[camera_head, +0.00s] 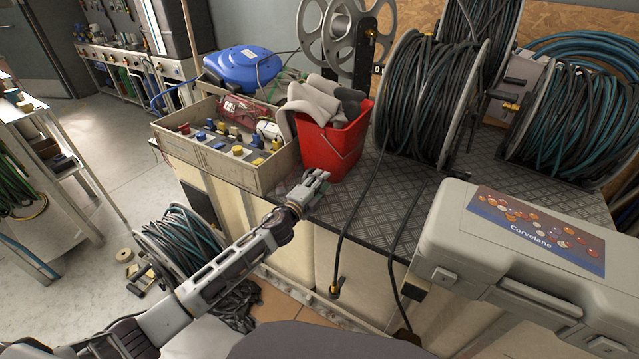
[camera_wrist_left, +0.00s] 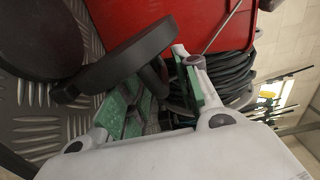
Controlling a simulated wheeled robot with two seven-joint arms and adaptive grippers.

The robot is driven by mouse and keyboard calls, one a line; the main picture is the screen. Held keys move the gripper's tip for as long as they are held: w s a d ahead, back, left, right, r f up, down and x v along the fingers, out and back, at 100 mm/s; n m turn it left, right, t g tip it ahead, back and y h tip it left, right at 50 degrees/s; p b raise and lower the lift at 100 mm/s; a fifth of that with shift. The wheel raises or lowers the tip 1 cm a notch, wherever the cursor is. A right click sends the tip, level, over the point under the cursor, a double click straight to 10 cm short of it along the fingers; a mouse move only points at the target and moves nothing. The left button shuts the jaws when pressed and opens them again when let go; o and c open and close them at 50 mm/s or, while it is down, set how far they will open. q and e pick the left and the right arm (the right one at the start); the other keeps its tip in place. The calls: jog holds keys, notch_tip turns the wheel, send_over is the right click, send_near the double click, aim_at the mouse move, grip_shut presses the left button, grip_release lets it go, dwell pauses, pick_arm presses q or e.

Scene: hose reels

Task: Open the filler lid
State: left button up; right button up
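The filler lid (camera_wrist_left: 130,50) shows in the left wrist view as a dark, thick disc, seen tilted and partly edge-on. A dark round part (camera_wrist_left: 40,38) lies to its left on the diamond-plate top. My left gripper (camera_wrist_left: 163,88) has green-padded fingers spread apart, close to the lid. A dark curved piece shows between the fingers; I cannot tell if either finger touches it. In the head view my left gripper (camera_head: 318,182) is at the bench's front edge, in front of the red bucket (camera_head: 328,142), and the lid cannot be made out there. My right gripper is out of view.
The bucket, holding grey gloves, stands right behind the gripper. A beige box (camera_head: 222,168) of connectors is to its left. Hose reels (camera_head: 425,100) fill the back right, with a grey case (camera_head: 520,250) at the front right. Diamond plate (camera_head: 375,195) between them is partly clear.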

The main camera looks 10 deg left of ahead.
pick_arm(q)
jog(key=v, duration=1.2)
dwell(0.8)
jog(key=shift+r, duration=0.1)
dwell(0.5)
